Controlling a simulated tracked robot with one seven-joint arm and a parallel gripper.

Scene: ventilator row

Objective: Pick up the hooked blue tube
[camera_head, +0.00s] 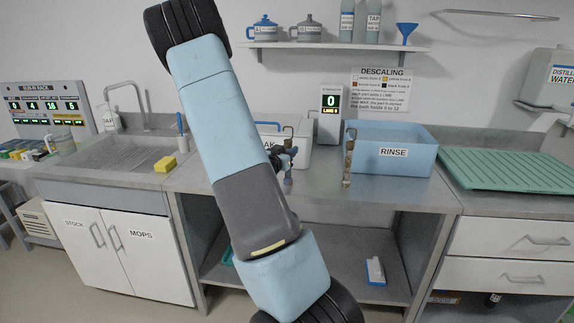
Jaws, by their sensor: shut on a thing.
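My gripper (284,158) is a small dark shape in front of the white bin, partly hidden behind my pale blue and grey arm. It is shut on a slim upright tube with a brownish hooked top (289,132) and a bluish lower end (288,184). I take this to be the hooked blue tube. Its lower end is close to the steel counter, and I cannot tell whether it touches. A second hooked tube (347,167), brownish, stands upright on the counter to the right, in front of the blue RINSE tub.
The blue RINSE tub (393,153) stands at the right of the counter (320,188), beside a green ribbed drainer (505,172). The white bin (301,153) is behind my gripper. A display reading 0 (330,112) stands behind. A sink (115,160) and yellow sponge (165,164) are left.

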